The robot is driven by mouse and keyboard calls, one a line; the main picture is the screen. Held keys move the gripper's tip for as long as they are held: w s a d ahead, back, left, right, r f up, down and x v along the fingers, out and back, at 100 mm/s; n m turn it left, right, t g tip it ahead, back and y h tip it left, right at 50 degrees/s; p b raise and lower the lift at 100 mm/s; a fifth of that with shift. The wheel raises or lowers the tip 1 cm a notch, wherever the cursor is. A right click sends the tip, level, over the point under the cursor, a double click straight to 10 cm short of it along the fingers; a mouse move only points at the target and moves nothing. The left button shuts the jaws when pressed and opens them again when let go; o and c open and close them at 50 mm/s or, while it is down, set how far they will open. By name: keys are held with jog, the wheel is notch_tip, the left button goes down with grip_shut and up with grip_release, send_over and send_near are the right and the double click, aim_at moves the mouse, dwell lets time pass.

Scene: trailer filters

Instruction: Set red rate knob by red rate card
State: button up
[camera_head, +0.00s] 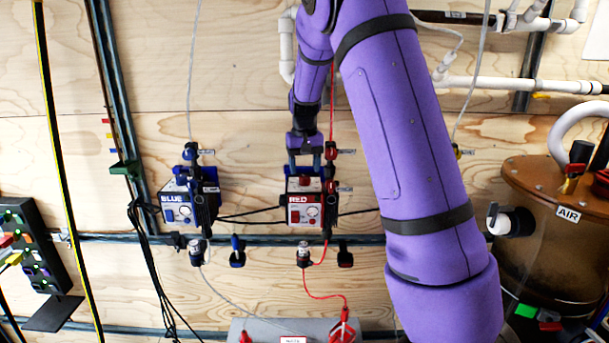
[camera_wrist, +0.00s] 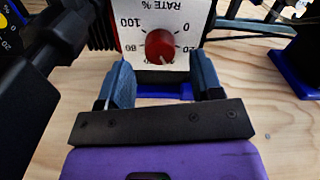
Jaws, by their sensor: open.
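The red pump box (camera_head: 304,208), labelled RED, hangs on the wooden wall in the head view. Its red rate knob (camera_wrist: 160,45) shows in the wrist view on a white RATE % panel (camera_wrist: 200,12), with the numbers upside down. A pale mark on the knob points toward the bottom of that picture. My gripper (camera_wrist: 163,80) is open, its two fingers either side of and just short of the knob, apart from it. In the head view my gripper (camera_head: 305,158) is just above the box. A white card with red lettering (camera_head: 293,339) is cut off at the bottom, unreadable.
A blue pump box (camera_head: 175,205) hangs to the left. A brown AIR tank (camera_head: 550,215) stands at the right. Black cables and a red tube (camera_head: 325,296) run around the boxes. A power strip (camera_head: 35,245) is at the far left.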

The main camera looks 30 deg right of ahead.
aim_at(305, 180)
jog(key=shift+f, duration=1.35)
jog(key=c, duration=0.9)
